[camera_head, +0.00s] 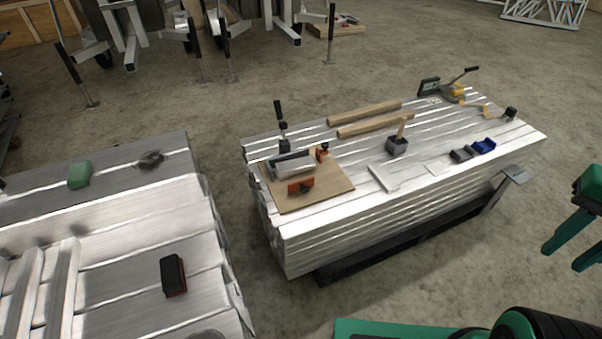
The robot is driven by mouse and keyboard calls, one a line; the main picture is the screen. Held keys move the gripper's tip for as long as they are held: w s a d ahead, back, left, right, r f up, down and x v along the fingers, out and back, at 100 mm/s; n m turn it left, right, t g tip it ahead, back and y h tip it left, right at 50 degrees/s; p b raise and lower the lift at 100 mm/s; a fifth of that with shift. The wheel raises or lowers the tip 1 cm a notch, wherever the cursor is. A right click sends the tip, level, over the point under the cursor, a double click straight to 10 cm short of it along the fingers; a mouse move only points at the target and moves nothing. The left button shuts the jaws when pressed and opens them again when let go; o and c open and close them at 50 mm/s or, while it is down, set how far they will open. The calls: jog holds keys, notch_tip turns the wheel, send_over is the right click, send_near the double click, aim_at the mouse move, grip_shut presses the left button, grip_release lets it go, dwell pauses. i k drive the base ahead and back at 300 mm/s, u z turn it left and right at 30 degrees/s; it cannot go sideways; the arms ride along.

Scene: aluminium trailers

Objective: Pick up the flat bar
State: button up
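A short, pale silver flat piece (383,178), which looks like the flat bar, lies on the ribbed aluminium stack (330,222) near its front edge, right of the plywood board. A smaller pale flat piece (438,169) lies further right on the same stack; I cannot tell for sure which is the flat bar. My green gripper (565,257) hangs at the right edge of the view, over the floor and clear of the stack. Its two fingers are apart with nothing between them.
The plywood board (330,196) holds a metal block and orange-black tools. A grey block (397,146) with a wooden handle, two wooden bars (364,112), and blue and grey blocks (483,146) share the stack. Another aluminium stack (130,270) stands left, across a floor gap.

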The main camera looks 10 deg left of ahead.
aim_at(389, 183)
jog(key=z, duration=0.05)
jog(key=k, duration=0.5)
jog(key=z, duration=1.3)
jog(key=i, duration=2.1)
jog(key=u, duration=1.85)
